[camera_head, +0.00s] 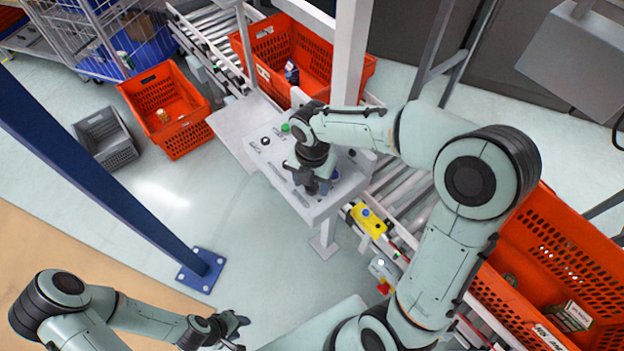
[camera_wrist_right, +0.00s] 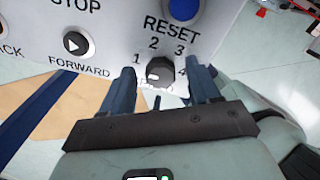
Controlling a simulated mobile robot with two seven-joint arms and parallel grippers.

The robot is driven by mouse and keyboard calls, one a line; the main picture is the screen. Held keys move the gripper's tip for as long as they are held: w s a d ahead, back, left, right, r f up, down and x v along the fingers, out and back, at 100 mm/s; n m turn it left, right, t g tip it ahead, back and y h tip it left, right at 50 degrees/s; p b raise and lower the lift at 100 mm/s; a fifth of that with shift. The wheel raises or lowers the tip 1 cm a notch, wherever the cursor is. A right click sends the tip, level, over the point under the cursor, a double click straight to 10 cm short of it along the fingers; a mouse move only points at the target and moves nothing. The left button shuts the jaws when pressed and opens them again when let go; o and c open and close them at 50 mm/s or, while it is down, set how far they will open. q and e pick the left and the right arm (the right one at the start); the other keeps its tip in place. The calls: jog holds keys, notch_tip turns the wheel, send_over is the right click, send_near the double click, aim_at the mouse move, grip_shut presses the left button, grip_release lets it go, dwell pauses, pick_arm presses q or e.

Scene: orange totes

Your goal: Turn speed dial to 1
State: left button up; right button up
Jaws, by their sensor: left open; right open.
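The speed dial (camera_wrist_right: 160,72) is a dark round knob on the grey control panel (camera_wrist_right: 105,25), with the numbers 1 to 4 printed around it. A small pale mark shows on its face, but I cannot tell for sure which number it points to. My right gripper (camera_wrist_right: 161,80) is open, with one dark blue finger on each side of the dial. I cannot tell whether the fingers touch it. In the head view my right gripper (camera_head: 318,186) is over the panel (camera_head: 318,210), and its arm hides the dial. My left gripper (camera_head: 238,326) hangs empty at the bottom, away from the panel.
A yellow button box (camera_head: 368,220) is beside the panel. Roller conveyors with orange totes (camera_head: 555,245) run behind and right. A blue post (camera_head: 110,180) stands at left.

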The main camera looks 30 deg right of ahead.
jog(key=shift+r, duration=0.15)
pick_arm(q)
jog(key=shift+w+r+p, duration=0.4)
jog(key=shift+w+r, duration=0.1)
jog(key=shift+w, duration=0.15)
pick_arm(e)
notch_tip(320, 180, up, 13)
pick_arm(q)
jog(key=shift+s, duration=0.1)
